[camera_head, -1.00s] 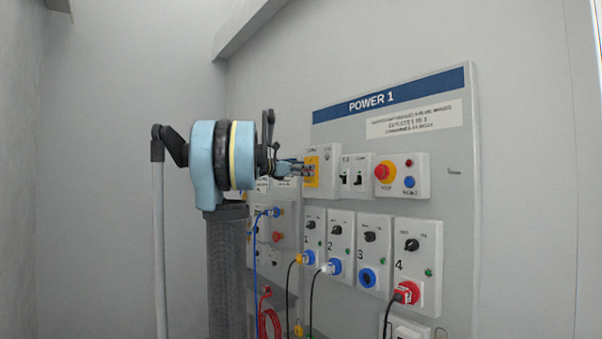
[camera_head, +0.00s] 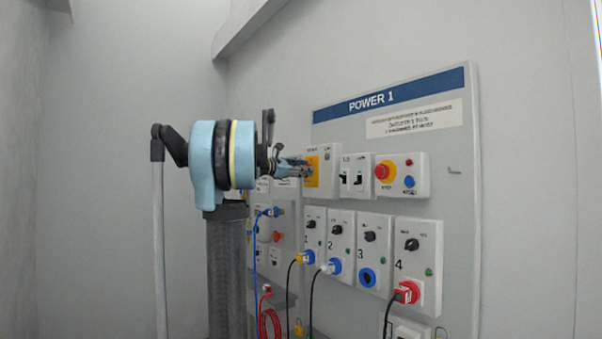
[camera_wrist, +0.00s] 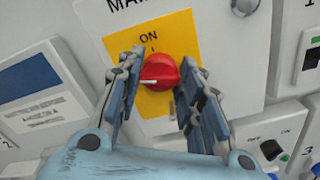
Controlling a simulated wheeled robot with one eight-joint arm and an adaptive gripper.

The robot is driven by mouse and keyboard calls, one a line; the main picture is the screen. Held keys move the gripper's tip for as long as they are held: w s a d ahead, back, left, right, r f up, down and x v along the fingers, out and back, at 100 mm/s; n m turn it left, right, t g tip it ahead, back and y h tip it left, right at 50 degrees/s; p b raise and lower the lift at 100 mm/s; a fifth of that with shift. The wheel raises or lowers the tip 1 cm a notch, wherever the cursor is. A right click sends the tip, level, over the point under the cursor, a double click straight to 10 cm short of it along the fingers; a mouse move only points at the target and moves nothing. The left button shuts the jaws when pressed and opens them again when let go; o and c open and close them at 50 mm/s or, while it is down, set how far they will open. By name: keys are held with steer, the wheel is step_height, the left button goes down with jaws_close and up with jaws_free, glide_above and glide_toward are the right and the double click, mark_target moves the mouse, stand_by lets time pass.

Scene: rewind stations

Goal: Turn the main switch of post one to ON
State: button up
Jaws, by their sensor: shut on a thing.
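The main switch is a red rotary knob (camera_wrist: 160,72) with a white pointer mark, on a yellow plate (camera_wrist: 180,28) in the wrist view. "ON" is printed above the knob, and the white mark points toward the left of that view. My gripper (camera_wrist: 166,76) has one finger on each side of the knob and is shut on it. In the head view my gripper (camera_head: 304,168) reaches from the left to the yellow plate (camera_head: 312,178) at the upper left of the POWER 1 panel (camera_head: 460,240). There the fingers largely hide the knob.
Below are several numbered socket units (camera_head: 415,245), some with plugs and hanging cables. Free wall lies left of my arm.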

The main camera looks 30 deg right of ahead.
steer(key=shift+m, duration=1.9)
steer(key=o, duration=1.1)
steer(key=shift+c, duration=0.2)
steer(key=a, duration=1.2)
steer(key=shift+s, duration=0.45)
steer(key=shift+f, duration=0.1)
